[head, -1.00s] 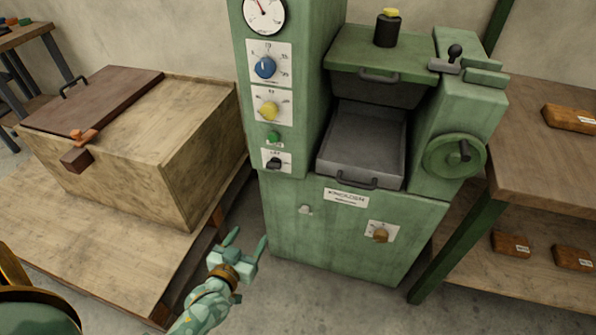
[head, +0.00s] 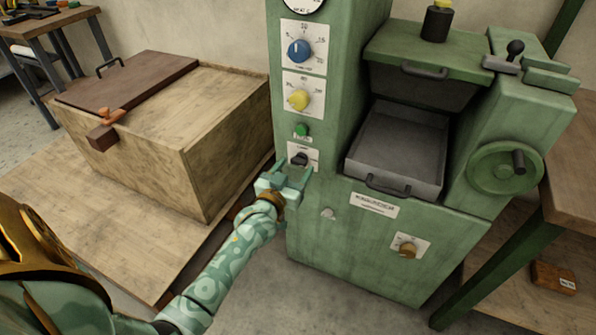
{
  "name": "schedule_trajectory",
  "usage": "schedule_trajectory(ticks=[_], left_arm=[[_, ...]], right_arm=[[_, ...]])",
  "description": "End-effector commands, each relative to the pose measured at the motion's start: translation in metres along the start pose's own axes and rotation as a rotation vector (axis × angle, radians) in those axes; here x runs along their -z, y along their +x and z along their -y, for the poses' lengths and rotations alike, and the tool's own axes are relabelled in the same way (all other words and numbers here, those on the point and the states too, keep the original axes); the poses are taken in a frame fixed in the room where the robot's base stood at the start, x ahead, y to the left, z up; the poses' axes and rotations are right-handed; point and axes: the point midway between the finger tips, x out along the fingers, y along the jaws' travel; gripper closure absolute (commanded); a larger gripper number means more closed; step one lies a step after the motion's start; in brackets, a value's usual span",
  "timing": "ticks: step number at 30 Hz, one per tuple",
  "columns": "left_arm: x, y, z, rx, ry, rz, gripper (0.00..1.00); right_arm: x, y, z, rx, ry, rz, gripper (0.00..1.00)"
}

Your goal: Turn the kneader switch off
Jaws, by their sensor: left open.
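The green machine (head: 345,235) stands in the middle of the head view. A small black switch (head: 300,158) sits on a white plate low on its tall left column; the lettering is too small to read. A brown knob (head: 408,250) on another white plate is lower on the front. My left gripper (head: 295,168) is open, its two fingertips pointing up at the black switch's plate, just below and around the switch. I cannot tell if it touches. The fingers hide the lower part of the plate. My right gripper is not in view.
Above the switch are a green button (head: 302,130), a yellow knob (head: 299,99) and a blue knob (head: 299,50). A grey tray (head: 397,150) juts out to the right. A wooden chest (head: 200,145) stands close on the left. A shelf stands at right.

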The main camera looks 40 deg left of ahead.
Motion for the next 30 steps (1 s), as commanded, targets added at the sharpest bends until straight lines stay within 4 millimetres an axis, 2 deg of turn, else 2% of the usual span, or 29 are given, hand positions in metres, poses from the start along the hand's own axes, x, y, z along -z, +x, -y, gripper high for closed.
schedule_trajectory(ticks=[3,11,16,30], left_arm=[[-0.0005,0.0069,0.0001,0.000,-0.001,0.000,0.38],[0.0010,0.0080,0.0001,0.000,-0.001,0.000,0.38],[0.0008,0.0078,0.0000,0.000,-0.001,0.000,0.83],[0.0031,0.0075,0.0000,0.000,-0.084,0.000,0.83]], right_arm=[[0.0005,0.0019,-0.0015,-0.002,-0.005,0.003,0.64],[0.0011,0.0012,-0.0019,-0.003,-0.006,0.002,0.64],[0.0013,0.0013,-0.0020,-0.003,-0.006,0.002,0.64],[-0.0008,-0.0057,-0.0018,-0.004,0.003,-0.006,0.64]])
